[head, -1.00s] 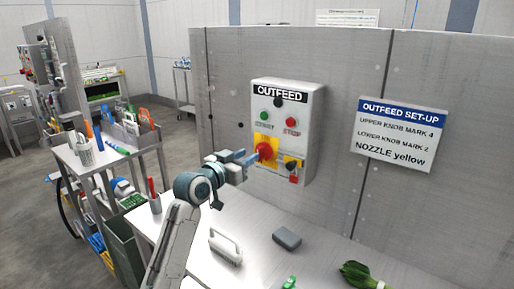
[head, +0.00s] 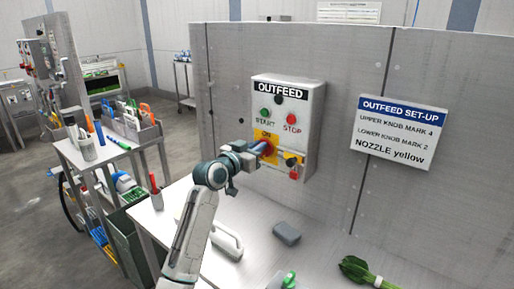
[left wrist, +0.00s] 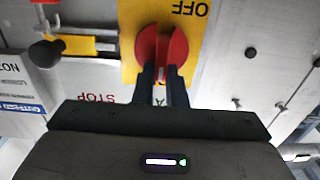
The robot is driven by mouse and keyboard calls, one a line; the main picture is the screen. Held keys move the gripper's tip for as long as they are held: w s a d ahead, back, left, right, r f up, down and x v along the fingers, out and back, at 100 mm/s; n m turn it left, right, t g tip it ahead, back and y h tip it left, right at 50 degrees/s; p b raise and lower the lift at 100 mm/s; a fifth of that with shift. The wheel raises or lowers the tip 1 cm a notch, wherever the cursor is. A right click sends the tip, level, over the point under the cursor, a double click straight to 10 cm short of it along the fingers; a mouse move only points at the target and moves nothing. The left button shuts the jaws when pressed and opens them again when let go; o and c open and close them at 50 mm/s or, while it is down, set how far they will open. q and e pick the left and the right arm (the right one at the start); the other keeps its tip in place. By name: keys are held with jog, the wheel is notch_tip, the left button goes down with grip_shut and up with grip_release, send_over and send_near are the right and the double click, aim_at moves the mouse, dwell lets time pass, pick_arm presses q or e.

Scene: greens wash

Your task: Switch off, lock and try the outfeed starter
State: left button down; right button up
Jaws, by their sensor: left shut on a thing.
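The outfeed starter box (head: 302,108) is on the grey wall panel, with a green START button (head: 264,113), a red STOP button (head: 292,118) and a yellow plate (head: 262,136) below. My left gripper (head: 262,149) is at the plate and covers most of the red rotary switch. In the left wrist view, the gripper (left wrist: 162,78) is shut on the red switch knob (left wrist: 178,48), in front of the yellow plate marked OFF (left wrist: 190,8). A red padlock (head: 294,173) hangs at the black and yellow hasp (head: 291,160) right of the switch. My right gripper is not in view.
A set-up sign (head: 398,133) is on the wall at right. A tool cart (head: 100,150) stands at left.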

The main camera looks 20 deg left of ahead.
pick_arm(q)
jog(key=shift+w+a+f+n+p, duration=0.1)
jog(key=shift+a+f+n+p, duration=0.2)
jog(key=shift+n+p, duration=2.15)
jog(key=shift+w+a+f+n+p, duration=0.1)
jog(key=shift+a+f+n+p, duration=0.2)
jog(key=shift+n+p, duration=2.15)
jog(key=shift+w+a+f+n+p, duration=0.1)
jog(key=shift+a+f+n+p, duration=0.5)
jog(key=shift+n, duration=3.4)
jog(key=shift+d+r+p, duration=0.3)
jog(key=shift+d+p, duration=0.05)
jog(key=c, duration=1.5)
grip_release()
